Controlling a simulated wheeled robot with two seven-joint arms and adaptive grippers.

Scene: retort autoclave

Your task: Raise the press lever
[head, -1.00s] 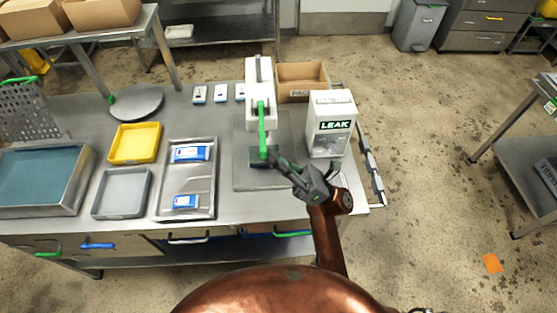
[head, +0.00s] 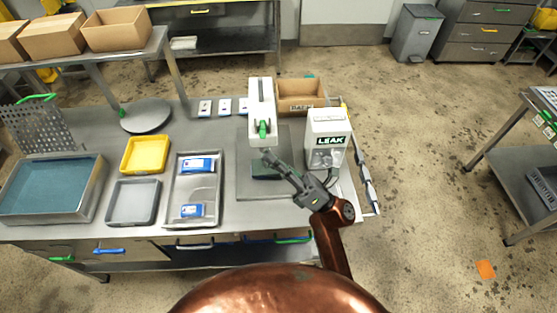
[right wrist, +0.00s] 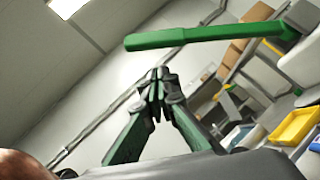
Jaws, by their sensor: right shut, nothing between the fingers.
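The press (head: 261,100) is a white column on a grey base plate (head: 246,190), standing at the right part of the table. Its green lever (head: 262,128) looks short in the head view, at the front of the white head. In the right wrist view the lever (right wrist: 205,34) is a long green bar running out from the press at the right. My right gripper (head: 268,156) is shut and empty, just in front of the lever and over the dark press pad (head: 262,171). In the right wrist view its fingertips (right wrist: 157,78) appear below the lever, with a visible gap. My left gripper is not in view.
A white box marked LEAK (head: 326,128) stands close to the right of my gripper. A cardboard box (head: 301,106) is behind it. A metal tray (head: 181,221) with blue-and-white packs, a yellow tray (head: 129,168) and a grey tray (head: 114,218) lie left.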

